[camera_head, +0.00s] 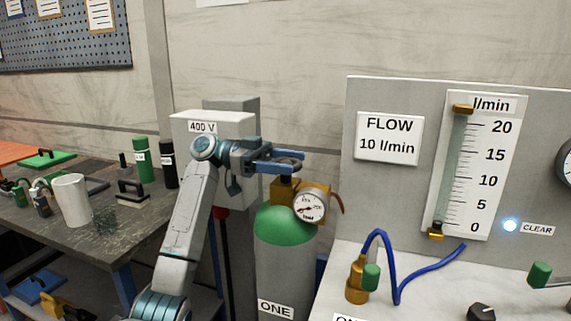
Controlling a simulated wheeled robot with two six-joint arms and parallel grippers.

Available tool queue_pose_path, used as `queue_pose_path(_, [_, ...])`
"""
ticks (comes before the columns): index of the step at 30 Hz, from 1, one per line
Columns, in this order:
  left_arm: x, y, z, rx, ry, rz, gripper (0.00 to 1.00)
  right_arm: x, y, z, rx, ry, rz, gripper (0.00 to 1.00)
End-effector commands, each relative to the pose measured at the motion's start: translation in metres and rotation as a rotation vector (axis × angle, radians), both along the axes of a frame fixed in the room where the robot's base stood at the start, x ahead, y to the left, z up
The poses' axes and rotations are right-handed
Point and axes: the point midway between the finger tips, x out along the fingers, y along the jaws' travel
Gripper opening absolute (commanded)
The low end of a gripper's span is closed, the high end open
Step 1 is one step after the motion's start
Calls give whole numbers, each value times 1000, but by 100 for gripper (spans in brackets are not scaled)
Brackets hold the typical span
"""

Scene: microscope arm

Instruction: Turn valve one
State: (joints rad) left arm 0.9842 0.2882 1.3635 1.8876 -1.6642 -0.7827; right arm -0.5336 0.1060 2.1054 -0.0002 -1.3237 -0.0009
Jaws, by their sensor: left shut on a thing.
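A grey gas cylinder (286,267) with a green shoulder and a label "ONE" stands in the middle. A brass valve body with a round pressure gauge (310,206) sits on its top. My left gripper (285,162) reaches in from the left and is shut on the dark valve knob (288,169) above the brass body; the fingers partly hide the knob. A brass fitting with a green knob (371,277) and a blue hose stands on the bench to the right. My right gripper does not show.
A flow panel (400,92) with "FLOW 10 l/min" and a flow tube (457,170) stands at the right; a lamp (510,225) marked "CLEAR" glows. A "400 V" box (183,130) stands behind my arm. A cluttered dark table (130,222) is at the left.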

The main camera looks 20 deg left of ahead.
Motion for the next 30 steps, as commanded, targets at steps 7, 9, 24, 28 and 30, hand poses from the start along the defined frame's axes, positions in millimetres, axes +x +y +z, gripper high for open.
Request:
queue_pose_path(7, [0, 0, 1, -1, -1, -1, 41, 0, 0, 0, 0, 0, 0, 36])
queue_pose_path(9, [0, 0, 1, -1, -1, -1, 72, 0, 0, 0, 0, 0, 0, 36])
queue_pose_path(24, [1, 12, -1, 0, 0, 1, 86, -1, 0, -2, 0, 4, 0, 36])
queue_pose_path(28, [2, 37, -1, 0, 1, 3, 86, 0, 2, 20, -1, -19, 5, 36])
queue_pose_path(30, [3, 52, -1, 1, 1, 3, 86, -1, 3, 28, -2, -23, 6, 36])
